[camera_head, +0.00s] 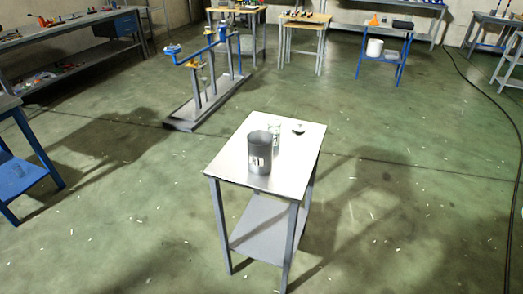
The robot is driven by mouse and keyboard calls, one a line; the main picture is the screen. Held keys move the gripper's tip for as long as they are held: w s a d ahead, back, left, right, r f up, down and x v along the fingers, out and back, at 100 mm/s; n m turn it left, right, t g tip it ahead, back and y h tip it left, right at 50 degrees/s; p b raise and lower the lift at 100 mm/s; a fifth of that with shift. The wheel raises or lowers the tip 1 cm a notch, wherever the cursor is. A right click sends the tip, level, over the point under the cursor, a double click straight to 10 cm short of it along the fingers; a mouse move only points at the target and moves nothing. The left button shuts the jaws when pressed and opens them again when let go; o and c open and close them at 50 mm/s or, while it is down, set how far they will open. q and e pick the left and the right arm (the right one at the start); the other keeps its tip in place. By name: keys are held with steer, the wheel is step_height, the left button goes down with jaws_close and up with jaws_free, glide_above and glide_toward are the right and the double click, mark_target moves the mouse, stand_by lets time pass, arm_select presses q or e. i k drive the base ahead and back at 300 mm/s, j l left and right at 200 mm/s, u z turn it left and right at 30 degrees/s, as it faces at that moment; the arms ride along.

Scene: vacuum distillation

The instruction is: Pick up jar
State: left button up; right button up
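A small metal-topped table (227,165) stands in front of me. A dark grey open-topped cylinder (260,158) with a pale mark on its side stands upright on it. Just behind it, partly hidden, is a small clear glass jar (276,127). A small pale lid-like item (299,128) lies to the right of the glass jar, apart from it. Neither of my grippers shows in the head view.
The small table has a lower shelf (262,222) that looks empty. A blue stool-like table (18,178) is at the left edge. A stand with blue parts (205,95) is behind. Workbenches (75,60) line the back. The green floor around the table is mostly clear; a black cable (485,95) runs on the right.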

mark_target(274, 133)
steer(key=i+l+z, duration=0.2)
steer(key=l, duration=0.2)
steer(key=i+l+z, duration=0.2)
steer(key=l, duration=0.2)
steer(key=i+l+z, duration=0.2)
steer(key=i+l, duration=0.2)
steer(key=i+l+z, duration=0.25)
steer(key=i, duration=0.25)
steer(key=i+l+z, duration=0.2)
steer(key=i, duration=0.25)
steer(key=i+u, duration=0.4)
steer(key=i+l+u, duration=0.1)
steer(key=i+u, duration=0.25)
steer(key=i+l+u, duration=0.2)
steer(key=i+u, duration=0.2)
steer(key=i+l+u, duration=0.4)
